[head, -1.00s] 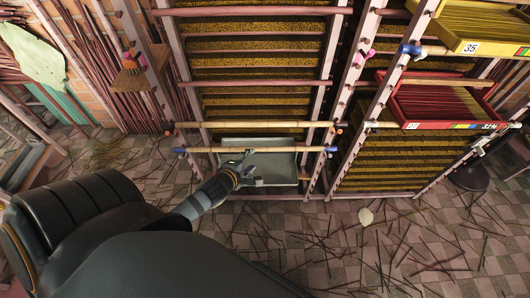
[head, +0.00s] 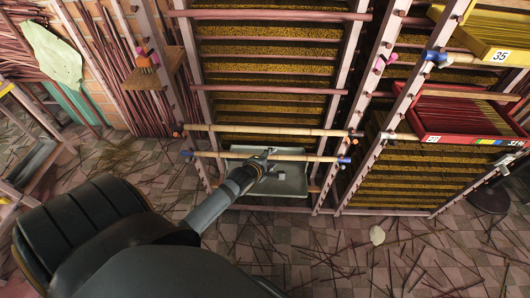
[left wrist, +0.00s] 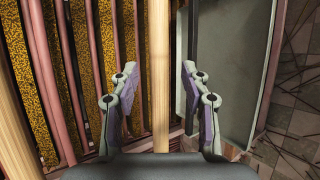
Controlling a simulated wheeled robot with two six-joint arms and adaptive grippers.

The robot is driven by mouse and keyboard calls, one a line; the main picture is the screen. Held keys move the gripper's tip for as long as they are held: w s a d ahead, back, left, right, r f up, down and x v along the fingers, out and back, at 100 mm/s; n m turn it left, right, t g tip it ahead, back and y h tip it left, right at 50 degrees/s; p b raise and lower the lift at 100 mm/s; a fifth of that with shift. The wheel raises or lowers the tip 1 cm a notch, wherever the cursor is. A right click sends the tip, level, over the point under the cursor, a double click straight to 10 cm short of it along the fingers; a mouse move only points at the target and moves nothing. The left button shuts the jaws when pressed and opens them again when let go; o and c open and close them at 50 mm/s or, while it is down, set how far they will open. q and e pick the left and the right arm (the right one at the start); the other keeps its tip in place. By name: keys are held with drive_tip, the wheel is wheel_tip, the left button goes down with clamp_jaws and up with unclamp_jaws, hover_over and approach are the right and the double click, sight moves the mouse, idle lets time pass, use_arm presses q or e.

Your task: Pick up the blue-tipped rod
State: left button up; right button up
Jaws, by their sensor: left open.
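The blue-tipped rod (head: 222,154) is a pale wooden rod with blue ends, lying level across the front of the rack, low down. My left gripper (head: 266,160) is at its middle in the head view, open. In the left wrist view the rod (left wrist: 160,75) runs straight between the two spread fingers of my left gripper (left wrist: 156,82), with a gap on each side. I cannot tell how deep it sits between them. The blue tips are outside the wrist view. My right gripper is not in view.
An orange-tipped rod (head: 250,129) lies parallel just above, and shows at the wrist view's left (left wrist: 15,115). A grey tray (head: 290,183) sits below the rod. A red tray (head: 450,125), a yellow tray (head: 485,40) and another blue-ended rod (head: 470,62) are right.

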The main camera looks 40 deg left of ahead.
use_arm(q)
drive_tip(key=shift+r, duration=0.1)
drive_tip(key=shift+c, duration=0.3)
clamp_jaws()
